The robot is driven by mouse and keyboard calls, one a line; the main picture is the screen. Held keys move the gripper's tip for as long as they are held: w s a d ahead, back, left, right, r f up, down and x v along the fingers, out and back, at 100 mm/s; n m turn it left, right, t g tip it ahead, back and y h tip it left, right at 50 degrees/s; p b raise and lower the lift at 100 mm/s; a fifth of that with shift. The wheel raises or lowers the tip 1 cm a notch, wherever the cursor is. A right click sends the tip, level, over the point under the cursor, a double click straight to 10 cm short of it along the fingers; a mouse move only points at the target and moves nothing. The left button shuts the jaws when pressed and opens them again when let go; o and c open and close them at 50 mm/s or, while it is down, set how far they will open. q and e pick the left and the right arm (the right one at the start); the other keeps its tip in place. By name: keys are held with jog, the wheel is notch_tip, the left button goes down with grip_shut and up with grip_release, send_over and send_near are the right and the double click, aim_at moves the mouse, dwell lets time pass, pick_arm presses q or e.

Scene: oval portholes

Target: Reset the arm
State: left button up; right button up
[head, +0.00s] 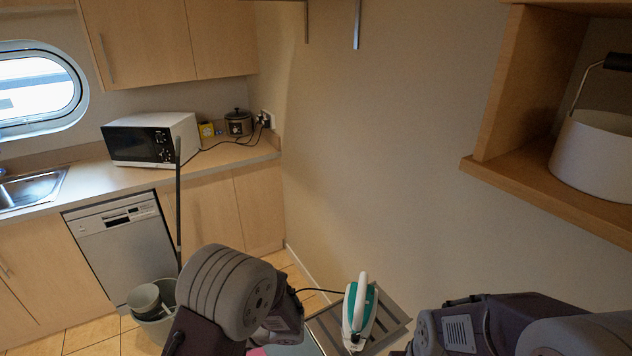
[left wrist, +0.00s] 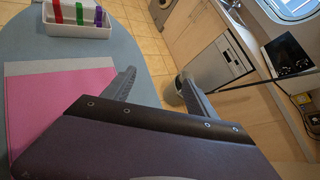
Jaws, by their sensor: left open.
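My left gripper (left wrist: 160,80) shows in the left wrist view, its two dark fingers apart with nothing between them. It is over or beside the grey-blue surface, near a pink and grey flat item (left wrist: 60,98); the exact height cannot be told. In the head view my left arm (head: 235,295) is bent at bottom centre, and its gripper is hidden behind or below the arm links. My right arm (head: 470,330) is at the bottom right, with its gripper out of view.
A white and teal iron (head: 359,312) stands on a grey slatted rest (head: 392,318). A white tray (left wrist: 75,25) with coloured items sits on the grey-blue surface (left wrist: 130,38). A wooden shelf (head: 520,180) holds a white pot (head: 595,155). A bucket (head: 155,300) stands near the dishwasher (head: 122,245).

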pick_arm(q)
jog(key=s+a+n+g+h, duration=0.2)
jog(key=s+n+g+h, duration=0.25)
jog(key=s+n, duration=0.5)
jog(key=d+f+n+t+h, duration=0.1)
jog(key=d+n+t+h, duration=0.3)
jog(key=d+n+h, duration=0.3)
jog(key=d, duration=0.3)
jog(key=shift+s+d, duration=0.15)
jog(key=shift+d, duration=0.15)
jog(key=shift+d+h, duration=0.1)
jog(key=shift+h, duration=0.15)
